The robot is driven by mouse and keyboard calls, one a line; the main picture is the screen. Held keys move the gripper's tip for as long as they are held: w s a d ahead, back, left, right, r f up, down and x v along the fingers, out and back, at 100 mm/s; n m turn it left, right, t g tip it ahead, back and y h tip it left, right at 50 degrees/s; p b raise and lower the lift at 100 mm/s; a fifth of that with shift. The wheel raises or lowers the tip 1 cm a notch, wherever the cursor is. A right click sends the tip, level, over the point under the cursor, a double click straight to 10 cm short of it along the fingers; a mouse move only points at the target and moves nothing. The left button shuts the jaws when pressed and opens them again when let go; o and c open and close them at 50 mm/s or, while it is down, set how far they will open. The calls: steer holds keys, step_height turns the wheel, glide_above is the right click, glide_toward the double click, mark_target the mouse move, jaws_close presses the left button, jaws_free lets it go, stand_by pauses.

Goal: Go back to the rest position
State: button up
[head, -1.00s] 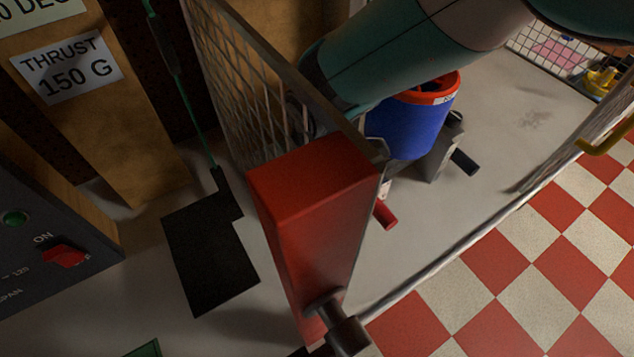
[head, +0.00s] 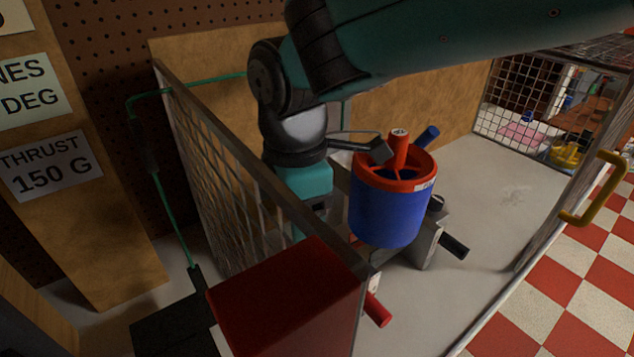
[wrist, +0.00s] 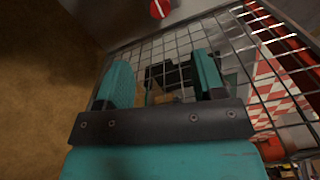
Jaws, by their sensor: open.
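My gripper (wrist: 163,76) is open and empty, with its two teal fingers apart and a wire mesh panel beyond them in the wrist view. In the head view my gripper (head: 303,205) points down to the left of the ducted rotor, apart from it. The lower fingers are partly hidden behind the cage frame. The ducted rotor (head: 390,210) is a blue cylinder with a red rim and a red hub, upright on a grey stand. My teal arm reaches in from the upper right, above the rotor.
A mesh cage wall (head: 205,160) stands close left of my gripper, with a red block (head: 285,300) at its near end. A yellow handle (head: 598,190) is on the right side panel. Bare grey floor (head: 490,190) lies right of the rotor. A wooden board (head: 95,230) carries labels.

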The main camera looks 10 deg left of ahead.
steer(key=shift+r, duration=0.9)
steer(key=w+d+r+m, duration=0.15)
steer(key=d+m, duration=0.25)
steer(key=d, duration=0.4)
steer(key=s+d+m+y, duration=0.2)
steer(key=s+d+m, duration=0.3)
steer(key=d+m, duration=0.2)
steer(key=s+d+m+y, duration=0.2)
steer(key=s+d+m, duration=0.4)
steer(key=d, duration=0.5)
steer(key=shift+s+r+m, duration=0.15)
steer(key=shift+r+m, duration=0.1)
steer(key=shift+m, duration=0.25)
